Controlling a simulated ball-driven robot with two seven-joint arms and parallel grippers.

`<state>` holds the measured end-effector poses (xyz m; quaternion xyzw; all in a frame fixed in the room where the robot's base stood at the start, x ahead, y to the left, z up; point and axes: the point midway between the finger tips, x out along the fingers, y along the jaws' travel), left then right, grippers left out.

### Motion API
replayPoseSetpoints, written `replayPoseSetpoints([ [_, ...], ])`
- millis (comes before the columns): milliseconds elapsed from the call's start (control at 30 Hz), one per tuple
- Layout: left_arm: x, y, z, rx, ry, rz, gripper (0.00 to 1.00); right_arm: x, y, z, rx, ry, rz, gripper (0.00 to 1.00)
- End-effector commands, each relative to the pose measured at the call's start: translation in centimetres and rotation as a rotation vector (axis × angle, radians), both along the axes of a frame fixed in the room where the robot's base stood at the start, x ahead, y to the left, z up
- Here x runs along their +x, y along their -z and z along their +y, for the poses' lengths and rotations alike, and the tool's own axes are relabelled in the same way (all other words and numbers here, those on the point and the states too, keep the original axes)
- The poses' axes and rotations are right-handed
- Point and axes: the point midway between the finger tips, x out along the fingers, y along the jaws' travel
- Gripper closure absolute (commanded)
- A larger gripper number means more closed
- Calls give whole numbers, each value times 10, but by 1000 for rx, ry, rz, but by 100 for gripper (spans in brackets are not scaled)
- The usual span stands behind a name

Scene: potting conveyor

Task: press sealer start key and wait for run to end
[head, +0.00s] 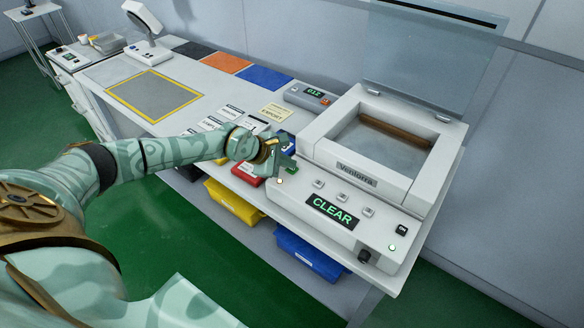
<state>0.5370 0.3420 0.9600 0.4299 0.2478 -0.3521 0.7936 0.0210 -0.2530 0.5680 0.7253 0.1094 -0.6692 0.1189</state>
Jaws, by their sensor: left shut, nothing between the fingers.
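The sealer (352,168) is a white machine labelled "Ventorra" at the right of the bench. Its clear lid (430,50) stands raised above a framed chamber with a brown bar. The display (331,211) on its front panel reads "CLEAR" in green. Several small pale keys (341,196) sit above the display; I cannot read their labels, so I cannot tell which is the start key. My left gripper (281,164) is shut and empty at the panel's left end, beside a small green spot (292,170). I cannot tell if it touches the panel. My right gripper is out of view.
A small device reading "012" (309,97) stands behind the sealer's left side. Yellow (235,202) and blue (308,252) bins hang below the bench edge, with a red one nearby. Label cards lie left of the gripper. The yellow-framed mat (153,95) is empty.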

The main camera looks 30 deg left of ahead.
Motion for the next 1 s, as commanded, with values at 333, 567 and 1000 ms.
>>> replayPoseSetpoints([
  [333,-1,-9,0,1,0,1,100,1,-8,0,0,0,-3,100],
  [567,0,-17,0,1,0,1,100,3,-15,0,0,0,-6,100],
  [1000,0,-28,0,0,0,0,100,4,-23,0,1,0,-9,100],
])
